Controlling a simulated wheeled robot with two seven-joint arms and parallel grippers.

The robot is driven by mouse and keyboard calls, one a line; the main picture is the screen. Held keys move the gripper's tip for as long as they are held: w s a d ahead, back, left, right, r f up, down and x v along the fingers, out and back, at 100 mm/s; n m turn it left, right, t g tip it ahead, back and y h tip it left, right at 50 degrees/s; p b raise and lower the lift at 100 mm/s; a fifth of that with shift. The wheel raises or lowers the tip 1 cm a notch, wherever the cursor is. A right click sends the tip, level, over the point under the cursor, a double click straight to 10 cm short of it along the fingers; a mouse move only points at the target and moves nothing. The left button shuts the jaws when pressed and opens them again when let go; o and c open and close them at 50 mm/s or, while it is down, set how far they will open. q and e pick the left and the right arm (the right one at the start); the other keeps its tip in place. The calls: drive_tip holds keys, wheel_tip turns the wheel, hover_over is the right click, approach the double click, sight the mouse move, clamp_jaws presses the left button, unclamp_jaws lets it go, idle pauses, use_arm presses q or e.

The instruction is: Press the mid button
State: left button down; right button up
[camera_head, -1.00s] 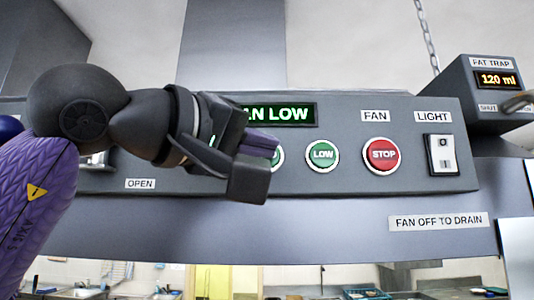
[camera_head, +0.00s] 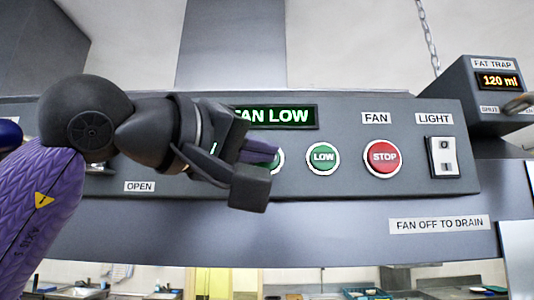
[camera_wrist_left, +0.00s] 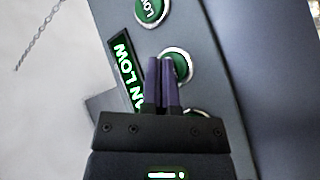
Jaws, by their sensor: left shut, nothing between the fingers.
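A row of round fan buttons sits on the grey hood panel (camera_head: 345,185). A green button (camera_head: 278,160) is mostly hidden behind my left gripper (camera_head: 265,152), and its label does not show. In the left wrist view the purple fingers (camera_wrist_left: 162,66) are shut and empty, their tips over the left edge of this green button (camera_wrist_left: 182,64). I cannot tell whether they touch it. The green LOW button (camera_head: 323,158) is to its right, then the red STOP button (camera_head: 383,158). The display (camera_head: 280,116) reads FAN LOW. My right gripper is not in view.
A light switch (camera_head: 443,158) is at the panel's right end. The fat trap box (camera_head: 490,95) reads 120 ml and juts out at upper right. Another green button (camera_wrist_left: 196,113) is partly hidden behind my gripper in the wrist view.

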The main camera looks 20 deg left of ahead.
use_arm(q)
drive_tip(key=shift+w+a+p, duration=0.15)
drive_tip(key=shift+w+p, duration=0.15)
drive_tip(key=shift+w, duration=0.05)
idle(0.7)
idle(0.4)
drive_tip(key=shift+s+d, duration=0.25)
drive_tip(key=shift+s, duration=0.5)
drive_tip(key=shift+s+d+b, duration=0.25)
drive_tip(key=shift+s, duration=0.55)
drive_tip(key=shift+s+d+b, duration=0.2)
drive_tip(key=shift+s+b, duration=0.05)
drive_tip(key=shift+s, duration=0.55)
drive_tip(key=shift+s+d+b, duration=0.25)
drive_tip(key=shift+s, duration=0.55)
